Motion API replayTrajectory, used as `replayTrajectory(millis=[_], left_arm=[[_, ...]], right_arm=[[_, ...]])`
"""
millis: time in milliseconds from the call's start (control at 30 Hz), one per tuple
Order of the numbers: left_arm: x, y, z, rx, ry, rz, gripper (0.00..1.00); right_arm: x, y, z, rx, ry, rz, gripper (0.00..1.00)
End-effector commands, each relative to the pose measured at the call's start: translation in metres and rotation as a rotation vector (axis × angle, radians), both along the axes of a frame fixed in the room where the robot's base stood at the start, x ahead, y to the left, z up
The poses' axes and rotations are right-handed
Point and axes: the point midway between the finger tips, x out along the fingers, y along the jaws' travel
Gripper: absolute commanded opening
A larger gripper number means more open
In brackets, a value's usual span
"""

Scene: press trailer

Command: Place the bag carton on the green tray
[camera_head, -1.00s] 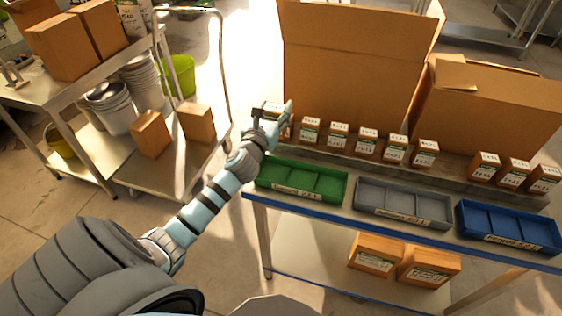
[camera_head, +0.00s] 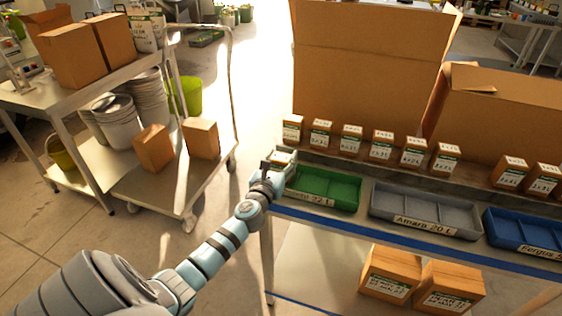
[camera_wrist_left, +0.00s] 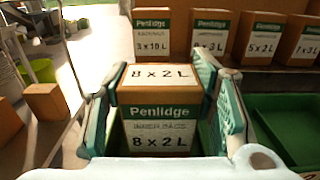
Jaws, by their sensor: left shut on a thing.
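My left gripper (camera_head: 272,170) is shut on a small brown carton with a white and green label (camera_head: 284,158). In the left wrist view this bag carton (camera_wrist_left: 158,110) sits between the two fingers, and its label reads Penlidge, inner bags, 8 x 2 L. The carton looks upright. The green tray (camera_head: 325,203) is on the near part of the bench, and the gripper is at its left end. In the left wrist view the tray (camera_wrist_left: 290,125) shows to the right of the gripper. Whether the carton touches the tray is hidden. My right gripper is out of view.
A row of similar cartons (camera_head: 381,146) stands on the ledge behind the trays. A grey tray (camera_head: 425,207) and a blue tray (camera_head: 515,229) are to the right. Large open boxes (camera_head: 375,75) stand behind. A trolley (camera_head: 180,185) is at the left.

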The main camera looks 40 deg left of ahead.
Motion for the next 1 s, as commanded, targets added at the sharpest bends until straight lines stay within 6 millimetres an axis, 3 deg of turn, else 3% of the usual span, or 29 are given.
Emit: replayTrajectory(millis=[67,100,200,567,667,1000], left_arm=[[0.0,0.0,-0.004,0.0,0.0,0.0,0.19],[0.0,0.0,-0.003,-0.001,0.0,0.0,0.56],[0.0,0.0,-0.003,-0.001,0.0,0.0,0.71],[0.0,0.0,0.004,0.0,0.0,0.0,0.71],[-0.015,-0.005,0.002,0.0,0.002,0.0,0.71],[-0.098,-0.034,0.001,-0.002,0.002,-0.001,0.71]], right_arm=[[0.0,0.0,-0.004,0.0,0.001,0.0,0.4],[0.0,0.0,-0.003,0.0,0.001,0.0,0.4],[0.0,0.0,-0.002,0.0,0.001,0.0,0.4],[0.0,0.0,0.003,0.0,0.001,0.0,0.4],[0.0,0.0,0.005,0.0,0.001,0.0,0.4],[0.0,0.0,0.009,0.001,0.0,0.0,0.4]])
